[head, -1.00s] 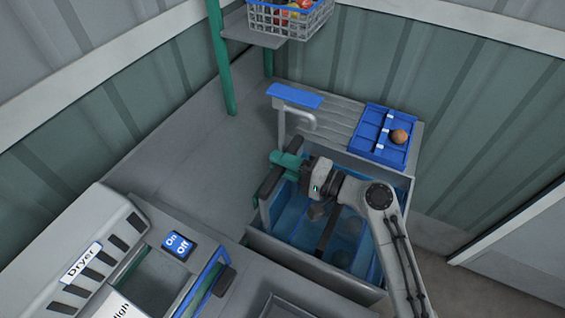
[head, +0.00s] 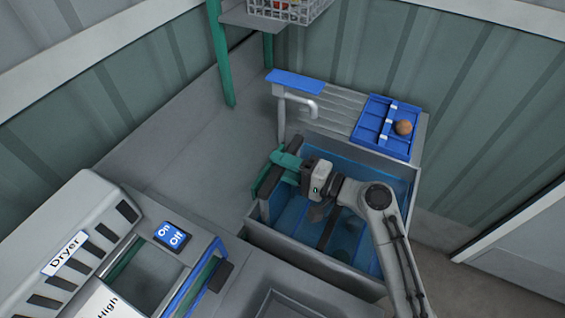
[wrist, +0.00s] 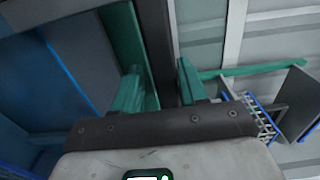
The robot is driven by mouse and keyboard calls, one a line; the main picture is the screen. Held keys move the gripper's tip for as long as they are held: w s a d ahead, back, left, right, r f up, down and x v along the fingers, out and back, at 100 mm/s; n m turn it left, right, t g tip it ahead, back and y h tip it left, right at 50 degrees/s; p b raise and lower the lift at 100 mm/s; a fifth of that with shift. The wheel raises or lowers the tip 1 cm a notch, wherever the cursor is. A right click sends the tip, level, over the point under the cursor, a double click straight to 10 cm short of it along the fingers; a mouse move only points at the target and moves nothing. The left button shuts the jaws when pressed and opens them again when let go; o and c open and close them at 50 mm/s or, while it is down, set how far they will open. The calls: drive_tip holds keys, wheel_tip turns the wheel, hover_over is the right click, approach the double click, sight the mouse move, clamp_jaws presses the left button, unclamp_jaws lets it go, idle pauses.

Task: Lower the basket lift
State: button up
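The basket lift has a green post (head: 221,60) and a grey platform (head: 263,23) at the top of the head view. A white wire basket (head: 312,14) with colourful contents stands raised on the platform, its top cut off by the frame. In the wrist view the basket (wrist: 265,122) and platform (wrist: 297,102) show at the right. My gripper (head: 268,185) is over the left edge of the blue wash basin, well below and in front of the lift. Its green fingers (wrist: 160,88) are apart with nothing seen held between them. A dark bar shows behind the gap.
The basin (head: 350,240) holds blue water. A dryer (head: 65,245) with an On/Off switch (head: 173,235) is at lower left. The grey counter (head: 190,150) is clear.

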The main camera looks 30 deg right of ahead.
drive_tip(key=shift+o, duration=0.9)
drive_tip(key=b+v, duration=0.2)
drive_tip(key=v, duration=0.9)
